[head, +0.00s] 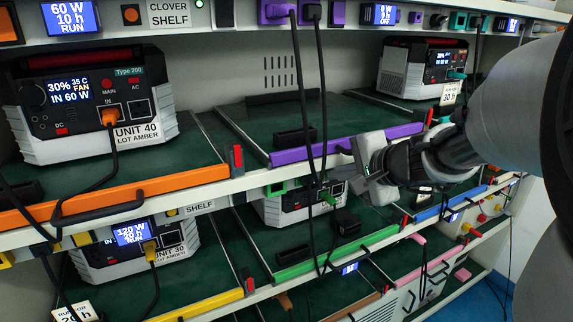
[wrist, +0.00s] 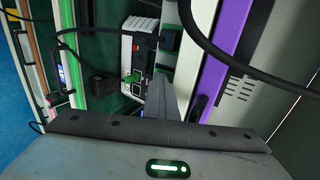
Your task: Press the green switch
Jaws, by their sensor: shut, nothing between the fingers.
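A green fitting (head: 275,188) sits on the shelf rail above the green-handled bay; I cannot tell whether it is the switch or a socket. Green also shows on the rail in the wrist view (wrist: 187,14). The rail to its right is partly hidden by black cables and my gripper. My gripper (head: 371,188) is shut and empty, in front of the rail, right of the green fitting and apart from it. In the wrist view its closed fingers (wrist: 165,97) point towards the unit in that bay.
A unit with a green plug (head: 328,197) stands in the bay behind a green handle bar (head: 335,252). Black cables (head: 318,100) hang in front of the rail beside my gripper. A purple handle bar (head: 345,144) lies above; a blue bar (head: 450,203) lies at right.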

